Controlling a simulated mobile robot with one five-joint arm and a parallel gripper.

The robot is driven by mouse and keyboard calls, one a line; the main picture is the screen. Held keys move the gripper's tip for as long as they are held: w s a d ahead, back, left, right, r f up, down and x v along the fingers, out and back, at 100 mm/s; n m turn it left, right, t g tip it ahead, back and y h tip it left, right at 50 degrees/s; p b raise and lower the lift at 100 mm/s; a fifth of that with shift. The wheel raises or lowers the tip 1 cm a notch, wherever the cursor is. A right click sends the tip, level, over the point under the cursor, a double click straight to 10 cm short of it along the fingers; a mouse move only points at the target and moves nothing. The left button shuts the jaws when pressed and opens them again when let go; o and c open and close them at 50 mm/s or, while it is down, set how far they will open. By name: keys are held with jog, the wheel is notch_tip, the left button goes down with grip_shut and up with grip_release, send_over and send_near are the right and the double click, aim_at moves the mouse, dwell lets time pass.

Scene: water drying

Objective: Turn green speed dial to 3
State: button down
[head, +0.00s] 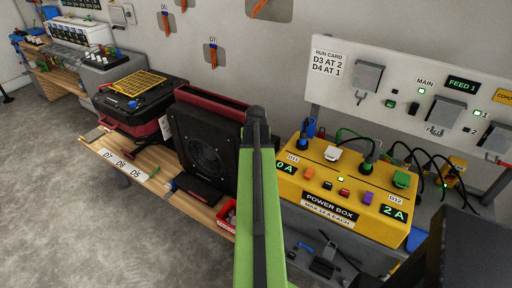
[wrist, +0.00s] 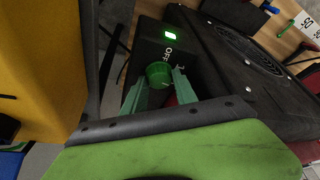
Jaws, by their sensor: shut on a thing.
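The green speed dial (wrist: 158,75) sits on a black housing (wrist: 190,30) in the wrist view, below the printed "OFF" and beside a partly seen "1". My gripper (wrist: 159,84) is shut on the dial, with one green finger on its left and one on its right. The dial's pointer is too small to read surely. A lit green indicator (wrist: 170,36) is above the "OFF" label. In the head view, my green and black arm covers the place where the dial is, and my fingertips are hidden.
A black blower (head: 205,150) with a round grille stands on the wooden bench (head: 150,190), left of my arm. A yellow power box (head: 325,215) with cables is close on the right. Grey floor lies in front.

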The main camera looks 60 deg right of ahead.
jog(key=c, duration=1)
grip_release()
jog(key=shift+o, duration=0.2)
jog(key=p+v, duration=1.6)
jog(key=v, duration=0.1)
jog(key=shift+r, duration=0.2)
jog(key=shift+a, duration=0.1)
jog(key=shift+c, duration=0.2)
